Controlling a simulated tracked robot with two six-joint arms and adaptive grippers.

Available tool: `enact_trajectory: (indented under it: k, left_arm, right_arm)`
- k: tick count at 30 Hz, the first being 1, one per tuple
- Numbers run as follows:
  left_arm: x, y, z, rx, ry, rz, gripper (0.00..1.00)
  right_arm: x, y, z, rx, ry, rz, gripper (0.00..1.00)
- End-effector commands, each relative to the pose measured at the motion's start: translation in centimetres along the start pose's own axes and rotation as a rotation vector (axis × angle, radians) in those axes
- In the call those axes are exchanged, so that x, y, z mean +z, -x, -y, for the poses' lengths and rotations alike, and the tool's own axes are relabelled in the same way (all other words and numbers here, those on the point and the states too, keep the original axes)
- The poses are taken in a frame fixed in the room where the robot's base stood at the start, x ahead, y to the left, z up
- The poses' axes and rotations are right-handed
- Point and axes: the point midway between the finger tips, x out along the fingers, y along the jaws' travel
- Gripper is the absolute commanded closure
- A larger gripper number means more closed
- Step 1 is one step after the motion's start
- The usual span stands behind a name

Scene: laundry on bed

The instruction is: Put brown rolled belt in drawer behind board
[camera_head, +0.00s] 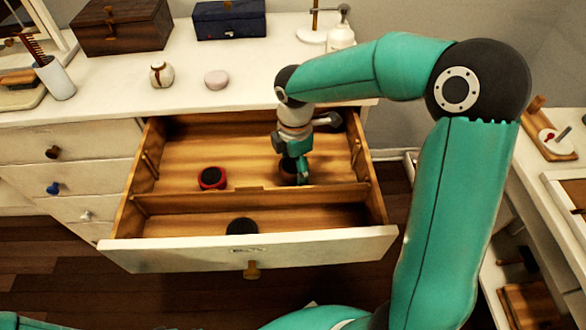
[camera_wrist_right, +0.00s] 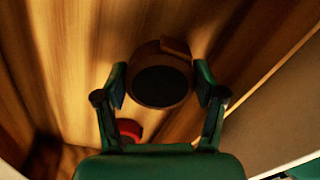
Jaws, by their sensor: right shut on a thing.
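The drawer (camera_head: 320,238) is pulled open, and a low wooden board (camera_head: 255,198) divides it into a rear and a front compartment. My right gripper (camera_head: 296,172) reaches down into the rear compartment, behind the board. It is shut on the brown rolled belt (camera_head: 287,170), which is partly hidden by the fingers. In the right wrist view, the brown rolled belt (camera_wrist_right: 162,77), with a dark round centre, sits between the two fingertips of my right gripper (camera_wrist_right: 162,88), close to the wooden drawer floor. Whether it touches the floor I cannot tell. My left gripper is out of view.
A red roll (camera_head: 212,178) lies in the rear compartment, left of my gripper. A black roll (camera_head: 243,226) lies in the front compartment. The rear floor between the red roll and my gripper is clear. A small jar (camera_head: 161,75) and a pinkish lump (camera_head: 216,79) stand on the dresser top.

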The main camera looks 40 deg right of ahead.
Motion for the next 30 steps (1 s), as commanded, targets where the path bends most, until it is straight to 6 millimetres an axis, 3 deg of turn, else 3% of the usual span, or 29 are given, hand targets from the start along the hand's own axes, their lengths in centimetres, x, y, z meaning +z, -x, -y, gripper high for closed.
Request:
enact_trajectory:
  k: [3, 26, 27, 30]
  left_arm:
    - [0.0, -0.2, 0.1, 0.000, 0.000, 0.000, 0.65]
    - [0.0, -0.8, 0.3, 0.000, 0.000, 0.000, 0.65]
    - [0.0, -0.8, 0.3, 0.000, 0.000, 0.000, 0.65]
    - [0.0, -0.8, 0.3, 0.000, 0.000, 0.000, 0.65]
  right_arm:
    - [0.0, -0.9, 0.0, 0.001, 0.000, 0.000, 0.71]
    - [0.1, -2.0, 0.0, 0.002, -0.001, 0.000, 0.71]
    - [0.1, -2.0, 0.0, 0.001, -0.001, 0.000, 0.26]
    - [0.1, -2.0, 0.0, 0.001, -0.001, 0.000, 0.09]
